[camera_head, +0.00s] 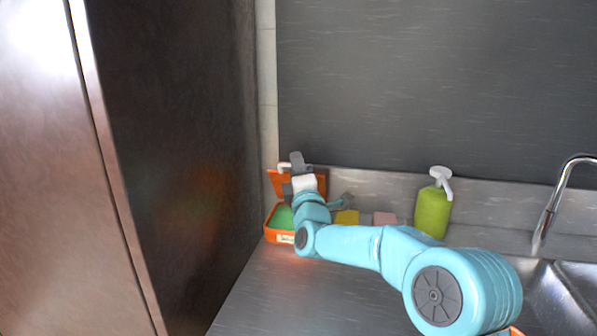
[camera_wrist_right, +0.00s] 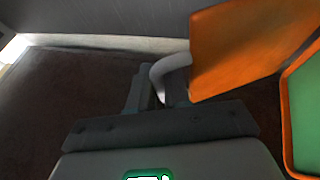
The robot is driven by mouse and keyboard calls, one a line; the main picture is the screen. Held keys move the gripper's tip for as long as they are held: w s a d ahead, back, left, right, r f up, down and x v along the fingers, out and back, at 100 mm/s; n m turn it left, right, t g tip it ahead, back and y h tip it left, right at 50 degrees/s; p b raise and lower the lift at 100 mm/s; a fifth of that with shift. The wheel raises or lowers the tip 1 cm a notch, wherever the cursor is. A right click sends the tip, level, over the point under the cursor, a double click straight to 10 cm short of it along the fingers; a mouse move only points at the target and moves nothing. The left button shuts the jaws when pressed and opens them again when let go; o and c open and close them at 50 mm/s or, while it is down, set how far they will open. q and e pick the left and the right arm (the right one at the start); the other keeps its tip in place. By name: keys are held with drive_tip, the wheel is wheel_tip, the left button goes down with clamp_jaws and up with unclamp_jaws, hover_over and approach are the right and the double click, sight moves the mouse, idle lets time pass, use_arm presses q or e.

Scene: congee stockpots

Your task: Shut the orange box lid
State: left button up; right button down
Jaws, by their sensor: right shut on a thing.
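The orange box (camera_head: 270,236) stands on the counter beside the dark cabinet side, with a green inside and a small label on its front. Its orange lid (camera_head: 277,186) is raised, standing up at the back of the box. In the right wrist view the lid (camera_wrist_right: 245,50) carries a pale curved handle (camera_wrist_right: 174,66), and the box (camera_wrist_right: 303,112) shows at the right edge. My right gripper (camera_head: 291,163) is at the lid and is shut on the handle; its fingers (camera_wrist_right: 150,88) partly hide the grip. My left gripper is not in view.
A yellow sponge (camera_head: 346,217) and a pink block (camera_head: 385,218) lie right of the box, partly behind my right arm. A green pump bottle (camera_head: 432,212) stands farther right, near the sink tap (camera_head: 548,215). The tall cabinet (camera_head: 185,150) closes off the left.

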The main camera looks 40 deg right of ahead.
drive_tip(key=c, duration=1.4)
unclamp_jaws()
drive_tip(key=shift+w+a, duration=0.1)
drive_tip(key=shift+a, duration=0.05)
drive_tip(key=shift+c, duration=0.2)
drive_tip(key=b+v, duration=0.2)
drive_tip(key=v, duration=1.4)
drive_tip(key=shift+b, duration=0.35)
